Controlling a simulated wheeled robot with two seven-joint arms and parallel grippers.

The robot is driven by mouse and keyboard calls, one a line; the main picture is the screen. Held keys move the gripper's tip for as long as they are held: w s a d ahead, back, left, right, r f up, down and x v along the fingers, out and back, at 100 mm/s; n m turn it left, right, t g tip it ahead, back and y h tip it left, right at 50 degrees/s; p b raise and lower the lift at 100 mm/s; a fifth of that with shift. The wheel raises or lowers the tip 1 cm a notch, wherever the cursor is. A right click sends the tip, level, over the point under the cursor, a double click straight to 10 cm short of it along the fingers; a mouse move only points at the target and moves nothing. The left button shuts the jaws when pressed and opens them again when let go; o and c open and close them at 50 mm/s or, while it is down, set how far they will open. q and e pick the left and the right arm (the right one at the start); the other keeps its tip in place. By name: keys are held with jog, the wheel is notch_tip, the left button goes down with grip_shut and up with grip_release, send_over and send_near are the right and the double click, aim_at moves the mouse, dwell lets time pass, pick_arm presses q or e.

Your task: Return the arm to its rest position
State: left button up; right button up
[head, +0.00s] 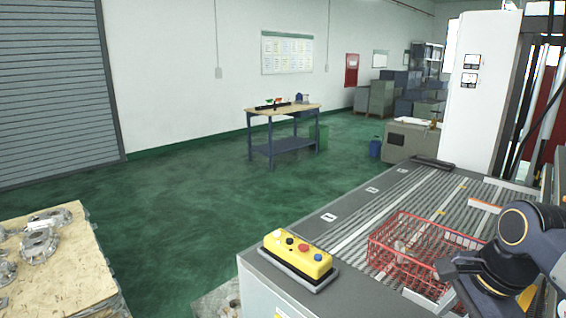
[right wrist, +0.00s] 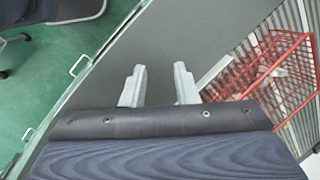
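My right arm comes in from the right edge of the head view, over the near end of the conveyor. In the right wrist view its gripper (right wrist: 160,82) shows two pale fingers standing apart with nothing between them, above a plain grey surface. A red wire basket (head: 376,243) stands on the roller conveyor (head: 345,222), partly hidden behind my right arm. The basket (right wrist: 281,62) also shows to the right of the fingers in the right wrist view, apart from them. My left gripper is in neither view.
A yellow button box (head: 297,256) sits on the conveyor's near left corner. Several aluminium castings (head: 40,240) lie on a wooden-topped pallet (head: 75,283) at the lower left. A workbench (head: 285,110) stands farther back. The green floor between is clear.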

jog(key=s+a+f+n+t+y, duration=0.2)
jog(key=s+a+f+n, duration=0.8)
jog(key=n, duration=0.6)
jog(key=shift+s+a+f+t, duration=0.2)
jog(key=shift+f+t, duration=0.2)
jog(key=shift+f, duration=0.3)
